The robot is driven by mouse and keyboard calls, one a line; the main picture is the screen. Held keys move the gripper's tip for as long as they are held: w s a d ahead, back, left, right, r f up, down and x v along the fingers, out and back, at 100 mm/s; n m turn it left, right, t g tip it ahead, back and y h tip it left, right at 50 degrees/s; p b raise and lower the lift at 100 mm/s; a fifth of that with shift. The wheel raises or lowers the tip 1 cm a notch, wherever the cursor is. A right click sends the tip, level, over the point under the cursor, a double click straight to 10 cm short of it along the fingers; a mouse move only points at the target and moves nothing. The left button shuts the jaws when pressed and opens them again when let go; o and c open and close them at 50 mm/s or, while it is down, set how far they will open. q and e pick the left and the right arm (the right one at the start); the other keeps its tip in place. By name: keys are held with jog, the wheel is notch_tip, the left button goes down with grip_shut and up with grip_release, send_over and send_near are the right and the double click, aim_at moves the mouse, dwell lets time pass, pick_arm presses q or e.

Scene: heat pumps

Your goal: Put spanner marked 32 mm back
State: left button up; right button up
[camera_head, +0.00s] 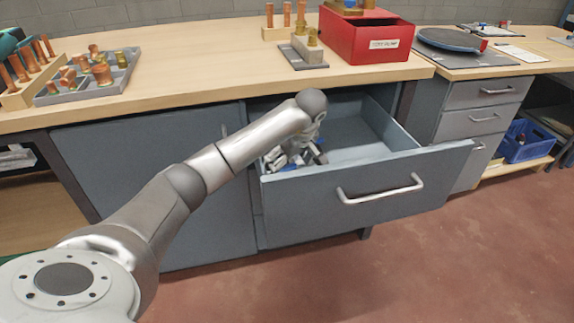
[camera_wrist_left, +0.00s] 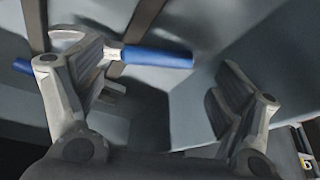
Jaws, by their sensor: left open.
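My left gripper (camera_head: 298,157) is inside the open drawer (camera_head: 320,215), near its left side. In the wrist view the left gripper (camera_wrist_left: 165,78) has its two fingers wide apart, with nothing held between them. A spanner with a blue handle (camera_wrist_left: 158,57) lies beyond the left-hand finger, which hides part of it. Another blue piece (camera_wrist_left: 22,66) shows to the left of that finger; I cannot tell whether it belongs to the same spanner. No size marking is readable. In the head view the gripper hides most of the blue items. My right gripper is not in view.
The drawer's right half looks empty. Above is a wooden worktop (camera_head: 180,75) with a grey tray (camera_head: 122,82) of copper fittings, a red case (camera_head: 362,35) and a small block of fittings (camera_head: 303,52). A blue crate (camera_head: 527,143) stands on a low shelf at right.

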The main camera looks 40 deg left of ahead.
pick_arm(q)
jog(key=p+v, duration=0.1)
jog(key=v, duration=0.9)
jog(key=shift+p, duration=0.4)
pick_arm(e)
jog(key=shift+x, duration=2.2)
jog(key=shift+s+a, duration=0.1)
